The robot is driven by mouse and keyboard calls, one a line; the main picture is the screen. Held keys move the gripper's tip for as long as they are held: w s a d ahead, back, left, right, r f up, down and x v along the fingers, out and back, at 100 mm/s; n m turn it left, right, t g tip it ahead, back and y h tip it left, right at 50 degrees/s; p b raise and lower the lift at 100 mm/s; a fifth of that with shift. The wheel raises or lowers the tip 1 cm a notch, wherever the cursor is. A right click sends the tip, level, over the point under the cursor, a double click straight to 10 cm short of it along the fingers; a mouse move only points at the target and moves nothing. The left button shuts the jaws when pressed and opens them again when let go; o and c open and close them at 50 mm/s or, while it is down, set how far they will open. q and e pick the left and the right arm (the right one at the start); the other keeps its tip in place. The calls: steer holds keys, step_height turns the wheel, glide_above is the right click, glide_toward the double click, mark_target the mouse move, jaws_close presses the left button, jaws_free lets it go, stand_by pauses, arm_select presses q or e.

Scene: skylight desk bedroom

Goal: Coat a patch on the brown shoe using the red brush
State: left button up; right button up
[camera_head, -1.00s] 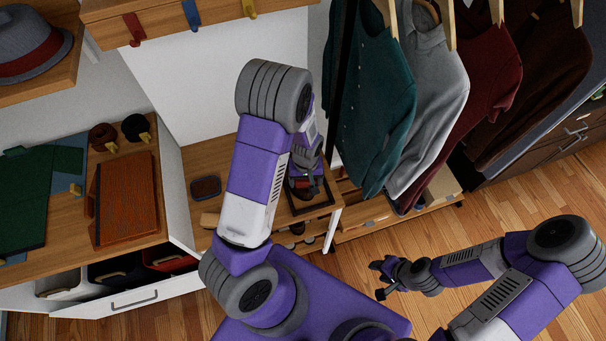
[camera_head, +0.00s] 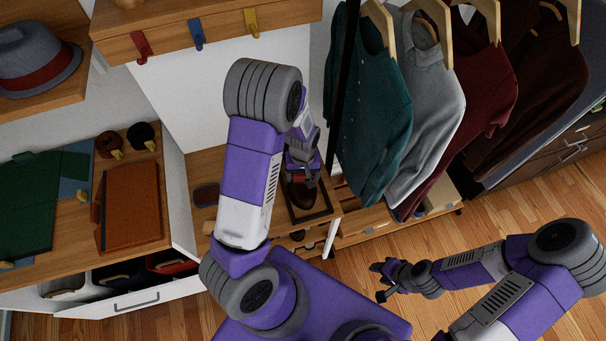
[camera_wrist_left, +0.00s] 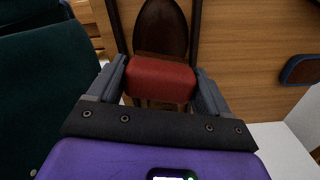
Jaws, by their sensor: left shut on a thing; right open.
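The brown shoe (camera_head: 301,197) lies in a dark-edged frame on the wooden bench top; its toe also shows in the left wrist view (camera_wrist_left: 161,27). My left gripper (camera_head: 302,172) is shut on the red brush (camera_wrist_left: 160,78), whose red block sits between both fingers in the left wrist view, with bristles below. The brush is over the near part of the shoe in that view; I cannot tell whether the bristles touch it. My right gripper (camera_head: 379,281) is open and empty, out over the floor, away from the shoe.
A dark oval tin (camera_head: 206,194) lies left on the bench. Teal, grey and maroon shirts (camera_head: 371,119) hang close to the right of my left gripper. A desk with a brown leather case (camera_head: 131,205) stands left. The floor around my right gripper is clear.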

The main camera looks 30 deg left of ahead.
arm_select(q)
steer(key=shift+r+p, duration=1.25)
steer(key=shift+r, duration=0.5)
steer(key=s+a+f+n+b, duration=0.3)
steer(key=s+a+n+b, duration=0.45)
steer(key=s+a, duration=0.55)
steer(key=f+b, duration=0.1)
steer(key=f, duration=0.2)
steer(key=w+a+f+b, duration=0.1)
steer(key=f, duration=0.2)
steer(key=w+f+b, duration=0.1)
steer(key=f, duration=0.2)
steer(key=shift+a, duration=0.35)
steer(key=shift+w+f, duration=0.1)
steer(key=shift+f, duration=0.25)
